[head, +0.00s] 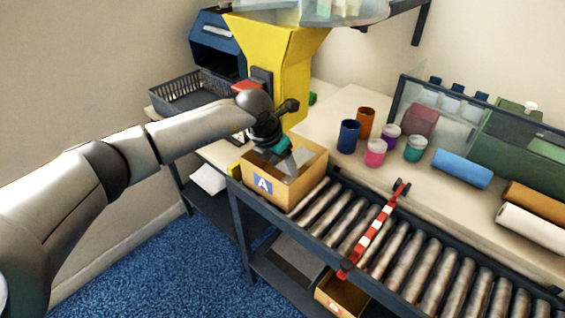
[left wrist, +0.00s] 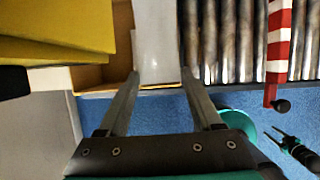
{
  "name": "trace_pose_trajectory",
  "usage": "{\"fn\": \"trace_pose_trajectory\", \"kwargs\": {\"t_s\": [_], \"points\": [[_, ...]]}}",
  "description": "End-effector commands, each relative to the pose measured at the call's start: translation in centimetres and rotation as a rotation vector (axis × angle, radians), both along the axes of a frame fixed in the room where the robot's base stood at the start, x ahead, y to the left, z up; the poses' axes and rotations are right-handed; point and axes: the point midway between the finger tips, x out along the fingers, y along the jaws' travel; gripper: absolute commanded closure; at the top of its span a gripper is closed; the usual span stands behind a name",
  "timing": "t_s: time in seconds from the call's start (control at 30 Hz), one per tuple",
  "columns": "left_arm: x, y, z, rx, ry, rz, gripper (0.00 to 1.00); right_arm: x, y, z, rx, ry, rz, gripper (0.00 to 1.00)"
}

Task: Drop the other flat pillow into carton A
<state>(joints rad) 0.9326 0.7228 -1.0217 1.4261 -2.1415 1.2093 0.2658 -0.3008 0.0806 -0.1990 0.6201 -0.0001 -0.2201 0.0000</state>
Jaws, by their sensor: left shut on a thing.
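Carton A (head: 288,196), an open brown box with a blue A label, stands at the left end of the roller conveyor. My left gripper (head: 287,150) is over its opening, pointing down. It is shut on a pale grey flat pillow (left wrist: 158,45), which hangs between the fingers in the left wrist view. In the head view the pillow (head: 301,157) shows only partly, at the carton's mouth. Part of the carton (left wrist: 90,76) shows beside the pillow in the left wrist view. A black and teal part, seemingly my right gripper (left wrist: 277,134), shows at lower right; its jaws are unclear.
A yellow hopper (head: 272,55) rises close behind the carton. A red-and-white striped bar (head: 372,240) crosses the rollers (head: 430,270) to its right. Several cups, including a blue one (head: 348,136), stand on the bench behind. Another carton (head: 335,292) sits below the conveyor.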

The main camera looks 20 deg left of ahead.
Motion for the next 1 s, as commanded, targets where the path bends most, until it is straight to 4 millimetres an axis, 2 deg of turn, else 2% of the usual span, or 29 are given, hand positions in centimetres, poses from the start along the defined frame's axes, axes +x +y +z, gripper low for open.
{"fn": "trace_pose_trajectory", "kwargs": {"t_s": [0.33, 0.37, 0.6, 0.87, 1.0], "points": [[0.00, -0.02, -0.84, 0.000, 0.000, 0.000, 0.93, 0.07, 0.04, -0.63, 0.000, -0.001, 0.001, 0.50], [-0.01, -0.02, -0.83, 0.000, 0.000, 0.000, 0.31, 0.07, 0.04, -0.62, 0.000, -0.001, 0.001, 0.50], [-0.01, -0.02, -0.81, 0.000, 0.000, 0.000, 0.05, 0.08, 0.06, -0.60, 0.001, -0.001, 0.002, 0.50], [0.00, -0.02, -0.74, 0.000, 0.000, 0.000, 0.04, 0.11, 0.07, -0.55, 0.001, -0.002, 0.002, 0.50], [0.00, -0.01, 0.04, 0.000, 0.000, 0.000, 0.04, 0.11, 0.08, 0.07, 0.001, -0.002, 0.002, 0.50]]}}
